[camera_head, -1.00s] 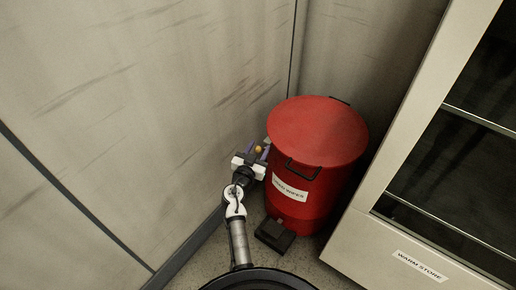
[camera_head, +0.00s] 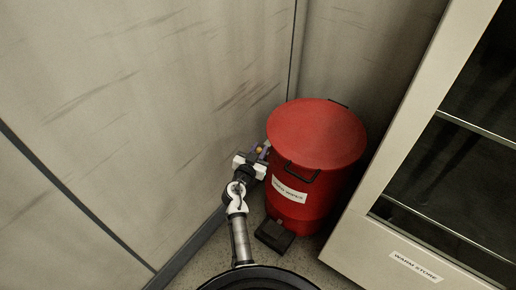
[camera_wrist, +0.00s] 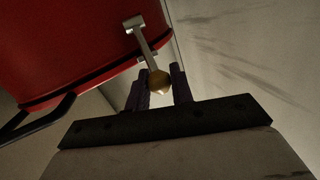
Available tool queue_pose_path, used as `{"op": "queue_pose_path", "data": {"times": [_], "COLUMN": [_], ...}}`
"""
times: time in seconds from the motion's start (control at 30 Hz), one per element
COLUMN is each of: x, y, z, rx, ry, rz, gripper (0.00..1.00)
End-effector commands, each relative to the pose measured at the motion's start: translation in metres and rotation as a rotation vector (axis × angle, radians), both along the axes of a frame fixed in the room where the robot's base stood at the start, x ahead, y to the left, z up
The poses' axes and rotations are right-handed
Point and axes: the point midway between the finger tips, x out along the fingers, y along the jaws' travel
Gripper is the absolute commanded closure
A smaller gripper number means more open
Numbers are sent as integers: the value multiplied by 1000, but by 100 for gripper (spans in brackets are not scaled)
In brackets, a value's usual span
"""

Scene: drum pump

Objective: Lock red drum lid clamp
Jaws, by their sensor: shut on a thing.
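The red drum (camera_head: 310,185) stands in the corner with its round red lid (camera_head: 316,132) on top; it also fills the upper left of the wrist view (camera_wrist: 70,45). The lid clamp is a grey metal lever (camera_wrist: 141,42) at the drum's side, ending in a brass knob (camera_wrist: 158,84). My gripper (camera_head: 263,151) is at the left side of the drum, just below lid height. In the wrist view, my gripper's dark fingers (camera_wrist: 160,88) stand on both sides of the knob and are shut on it. The clamp's catch cannot be made out.
A wall is close on the left of my arm. A glass-fronted cabinet (camera_head: 365,225) labelled "WARM STORE" stands close on the drum's right. A black handle (camera_head: 300,171) juts from the drum's front, and a dark pedal (camera_head: 274,235) lies at its foot.

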Motion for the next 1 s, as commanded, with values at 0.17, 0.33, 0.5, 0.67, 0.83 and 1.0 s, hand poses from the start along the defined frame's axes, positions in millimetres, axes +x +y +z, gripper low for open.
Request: {"op": "queue_pose_path", "data": {"times": [0.17,0.33,0.5,0.67,0.83,1.0], "x": [6,11,19,21,21,21], "y": [-5,-9,-14,-16,-16,-16], "z": [14,18,11,16,17,17], "rx": [64,122,145,143,143,143], "ry": [88,167,198,197,195,195], "rz": [-2,-2,-1,0,0,0], "gripper": [100,100,100,100,100,64]}}
